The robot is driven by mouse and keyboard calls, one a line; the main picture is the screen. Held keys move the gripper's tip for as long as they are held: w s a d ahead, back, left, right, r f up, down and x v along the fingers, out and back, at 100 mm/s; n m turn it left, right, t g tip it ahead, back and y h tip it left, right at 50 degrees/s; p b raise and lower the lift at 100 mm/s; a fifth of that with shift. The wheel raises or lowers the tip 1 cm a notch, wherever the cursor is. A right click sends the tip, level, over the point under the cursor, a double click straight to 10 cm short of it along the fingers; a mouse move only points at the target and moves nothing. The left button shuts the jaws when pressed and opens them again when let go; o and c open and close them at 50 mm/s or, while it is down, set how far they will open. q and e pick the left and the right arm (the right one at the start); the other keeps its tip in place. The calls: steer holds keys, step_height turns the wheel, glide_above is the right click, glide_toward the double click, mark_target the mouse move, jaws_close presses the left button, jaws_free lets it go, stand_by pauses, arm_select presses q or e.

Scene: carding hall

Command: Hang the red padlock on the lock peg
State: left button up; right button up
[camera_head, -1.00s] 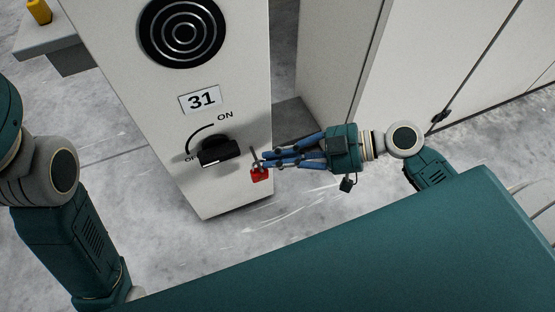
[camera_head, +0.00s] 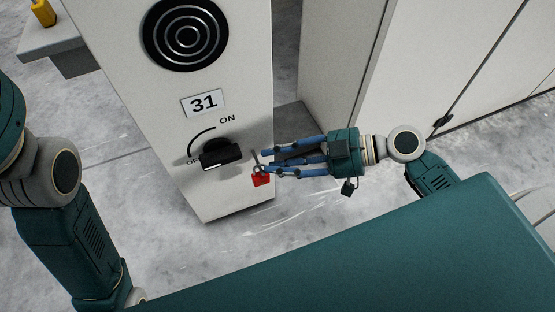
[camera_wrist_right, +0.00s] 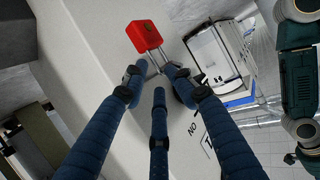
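The red padlock (camera_head: 261,180) hangs at the right edge of the white panel (camera_head: 225,200), its body below its shackle. A thin grey lock peg (camera_head: 255,157) shows just above it. The shackle meets the peg, but I cannot make out fully whether it is around it. My right gripper (camera_head: 267,161) points left beside the shackle, fingers spread. In the right wrist view the red padlock (camera_wrist_right: 145,36) lies beyond the fingertips (camera_wrist_right: 157,80), which stand apart with the shackle between them. My left arm shows at the left edge; its gripper is out of view.
A black rotary switch (camera_head: 221,154) with ON lettering sticks out of the panel left of the padlock, below the 31 label (camera_head: 204,103). White cabinets (camera_head: 450,60) stand at the right. A yellow object (camera_head: 43,12) sits on a grey ledge at the top left.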

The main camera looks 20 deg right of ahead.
steer(key=shift+s+d, duration=0.1)
steer(key=v, duration=1.2)
